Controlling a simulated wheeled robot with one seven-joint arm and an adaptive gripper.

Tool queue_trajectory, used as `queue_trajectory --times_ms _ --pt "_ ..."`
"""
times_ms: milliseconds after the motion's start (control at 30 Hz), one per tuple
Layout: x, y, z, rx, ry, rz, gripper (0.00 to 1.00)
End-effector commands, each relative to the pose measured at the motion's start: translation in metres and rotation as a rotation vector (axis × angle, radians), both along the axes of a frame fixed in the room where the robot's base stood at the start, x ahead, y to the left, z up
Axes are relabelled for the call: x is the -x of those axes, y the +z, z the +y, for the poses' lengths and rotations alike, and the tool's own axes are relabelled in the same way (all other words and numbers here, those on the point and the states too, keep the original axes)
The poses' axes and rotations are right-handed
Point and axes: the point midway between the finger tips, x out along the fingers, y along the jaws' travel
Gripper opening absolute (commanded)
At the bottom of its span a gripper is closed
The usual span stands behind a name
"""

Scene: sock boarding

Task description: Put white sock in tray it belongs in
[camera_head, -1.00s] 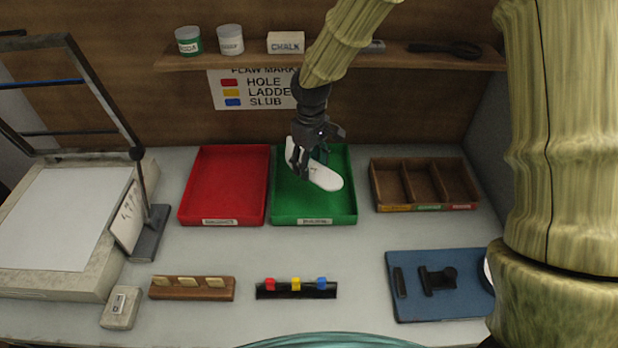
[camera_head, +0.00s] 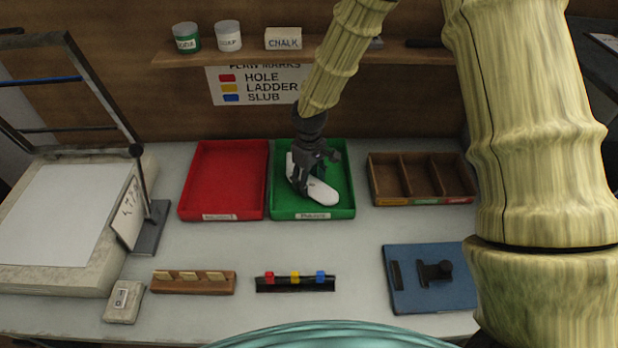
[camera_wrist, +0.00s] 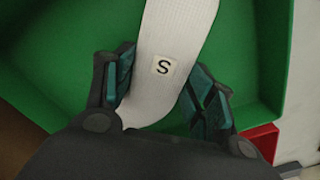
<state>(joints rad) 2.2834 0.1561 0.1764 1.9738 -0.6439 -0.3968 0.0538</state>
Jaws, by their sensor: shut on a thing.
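The white sock (camera_head: 317,192) is in the green tray (camera_head: 345,208), low down inside its walls. In the wrist view the sock (camera_wrist: 178,30) carries a small label with the letter S, and the green tray (camera_wrist: 60,40) spreads beneath it. My gripper (camera_head: 302,182) is inside the tray's outline, with a finger on each side of the sock. In the wrist view my gripper (camera_wrist: 160,100) is shut on the sock. Whether the sock touches the tray floor is hard to tell.
A red tray (camera_head: 226,213) adjoins the green tray on the left. A wooden box with compartments (camera_head: 420,203) stands to the right. A shelf (camera_head: 270,59) with jars and chalk is behind. A rack with coloured clips (camera_head: 295,287) and a blue board (camera_head: 460,303) lie in front.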

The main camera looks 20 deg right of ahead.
Motion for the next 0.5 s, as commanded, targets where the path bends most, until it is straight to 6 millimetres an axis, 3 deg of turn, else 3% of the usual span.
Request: queue_trajectory --times_ms 233,267,333,500 --pt "0.0001 -0.003 0.0 0.001 0.0 0.001 0.4" --pt "0.0 -0.0023 -0.0001 0.0 0.0 0.0 0.61" --pt "0.0 -0.0021 0.0 0.0 0.0 0.0 0.74" --pt "0.0 -0.002 0.0 0.0 0.0 0.0 0.77"
